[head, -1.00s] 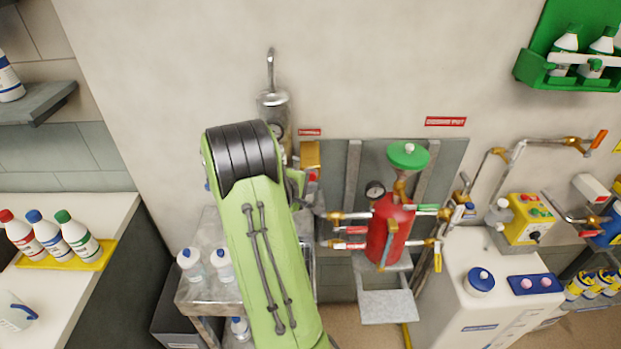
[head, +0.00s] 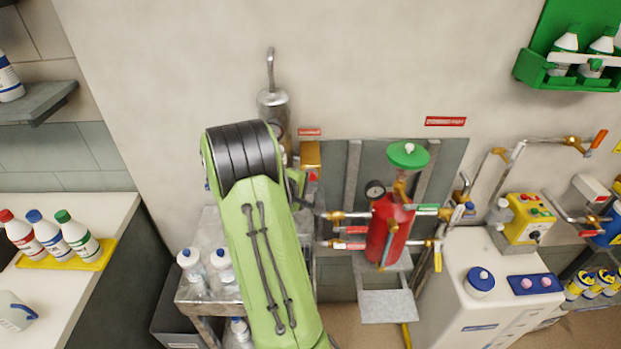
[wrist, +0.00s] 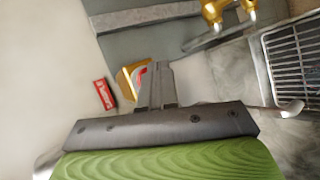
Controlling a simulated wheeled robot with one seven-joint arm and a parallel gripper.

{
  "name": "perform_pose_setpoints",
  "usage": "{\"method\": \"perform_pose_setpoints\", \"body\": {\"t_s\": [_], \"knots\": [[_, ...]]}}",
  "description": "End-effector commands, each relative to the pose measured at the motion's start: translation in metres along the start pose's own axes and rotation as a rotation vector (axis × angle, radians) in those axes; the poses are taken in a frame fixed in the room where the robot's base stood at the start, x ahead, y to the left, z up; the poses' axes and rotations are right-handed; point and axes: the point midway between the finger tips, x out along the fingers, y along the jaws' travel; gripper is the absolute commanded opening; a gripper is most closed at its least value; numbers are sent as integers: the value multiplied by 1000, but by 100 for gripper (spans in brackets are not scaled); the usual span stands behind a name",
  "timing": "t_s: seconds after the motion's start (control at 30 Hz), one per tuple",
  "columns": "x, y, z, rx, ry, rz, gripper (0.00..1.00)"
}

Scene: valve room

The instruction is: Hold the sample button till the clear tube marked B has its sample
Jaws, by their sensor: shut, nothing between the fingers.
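A small brass-coloured box (head: 310,154) with a red button (head: 312,177) on it is on the wall panel, just right of my arm's elbow. In the wrist view the box (wrist: 126,85) and a red part of it (wrist: 141,73) show directly behind my fingers. My gripper (wrist: 156,66) is shut and empty, its tips overlapping the box's right side. I cannot tell whether the tips touch the button. In the head view my arm hides most of the gripper. No clear tube marked B can be made out; my arm covers the area below the box.
A red cylinder (head: 388,231) with a green handwheel (head: 407,155) and brass-fitted pipes stands right of the box. A wire rack (wrist: 296,68) shows at the wrist view's right.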

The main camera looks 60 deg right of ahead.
Motion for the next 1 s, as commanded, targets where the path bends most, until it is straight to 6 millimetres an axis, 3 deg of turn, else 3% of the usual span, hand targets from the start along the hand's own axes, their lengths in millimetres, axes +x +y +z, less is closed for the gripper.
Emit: {"method": "perform_pose_setpoints", "body": {"t_s": [1.0], "knots": [[6,4,-4,0,0,0,0]]}}
